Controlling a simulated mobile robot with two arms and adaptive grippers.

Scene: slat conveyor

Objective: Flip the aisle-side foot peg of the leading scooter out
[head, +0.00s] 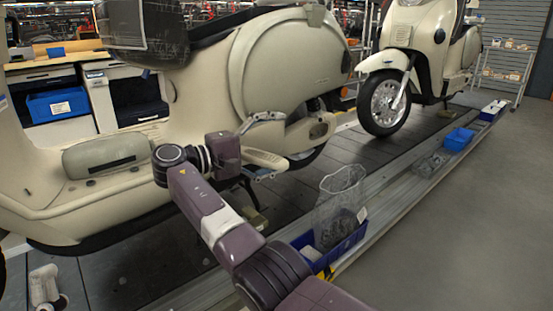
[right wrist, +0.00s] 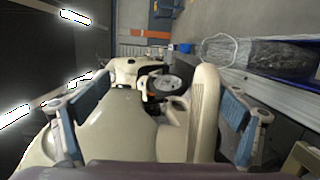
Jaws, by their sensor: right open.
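The near cream scooter (head: 285,65) stands on the slat conveyor (head: 110,275). Its aisle-side foot peg (head: 264,159) is a cream, ribbed piece low on the body. In the right wrist view the peg (right wrist: 205,112) lies between my fingers, closer to the right-hand finger, with gaps visible beside it. Whether it is folded or out is hard to tell. My right gripper (head: 278,145) is open at the peg, one finger above and one below; it also shows in the right wrist view (right wrist: 157,105).
A second cream scooter (head: 408,60) stands farther along the conveyor. A blue bin (head: 345,248) with a clear bag (head: 340,195) is on the side ledge, close to my right arm. A smaller blue bin (head: 459,138) lies beyond. The grey aisle floor (head: 470,230) is clear.

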